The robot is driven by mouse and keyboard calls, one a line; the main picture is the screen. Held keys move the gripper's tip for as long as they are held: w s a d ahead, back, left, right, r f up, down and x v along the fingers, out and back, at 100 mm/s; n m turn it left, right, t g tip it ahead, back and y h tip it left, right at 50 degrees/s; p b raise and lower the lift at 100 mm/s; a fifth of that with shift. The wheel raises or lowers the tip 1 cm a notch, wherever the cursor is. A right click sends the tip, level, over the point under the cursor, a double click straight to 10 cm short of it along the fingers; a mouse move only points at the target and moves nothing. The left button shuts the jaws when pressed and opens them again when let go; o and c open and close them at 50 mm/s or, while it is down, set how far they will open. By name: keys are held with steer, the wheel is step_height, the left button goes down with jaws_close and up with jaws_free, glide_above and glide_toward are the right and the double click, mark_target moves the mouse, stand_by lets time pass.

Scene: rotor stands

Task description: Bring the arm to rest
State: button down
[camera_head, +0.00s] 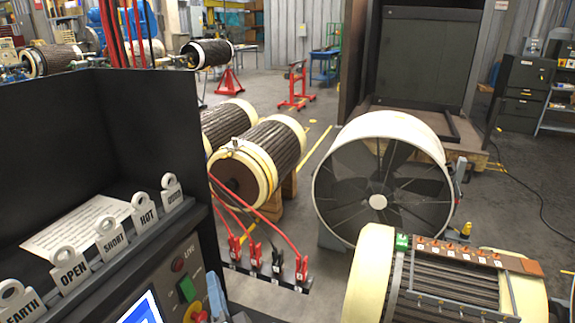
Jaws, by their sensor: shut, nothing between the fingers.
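My gripper and arm do not show clearly in the head view. A black test console (90,130) fills the left side. Several white lettered tags stand in a row on its ledge, among them OPEN (69,268), SHORT (111,238) and HOT (144,212). Red clips (235,249) with red leads sit on a small rail (265,274) right of the console. A black clip (277,262) sits among them.
A large white fan (381,180) stands right of centre. Another rotor (440,285) with a terminal strip is at the lower right. A red stand (296,87) and an open dark booth (425,60) are behind. Grey floor is clear between them.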

steer(key=s+d+r+n+t, duration=0.1)
steer(key=d+r+n+t, duration=0.2)
steer(key=r, duration=1)
steer(key=s+d+r+n+t, duration=0.1)
steer(key=d+r+n+t, duration=0.2)
steer(key=r, duration=1.1)
steer(key=s+d+r+n+t+h, duration=0.1)
steer(key=s+d+r+t+h, duration=0.1)
steer(key=s+r, duration=0.4)
steer(key=s+d+r+n+t+h, duration=0.2)
steer(key=s+d+r+h, duration=0.3)
steer(key=r, duration=0.7)
steer(key=shift+s+d+t, duration=0.4)
steer(key=shift+s+d, duration=0.15)
steer(key=shift+s, duration=0.35)
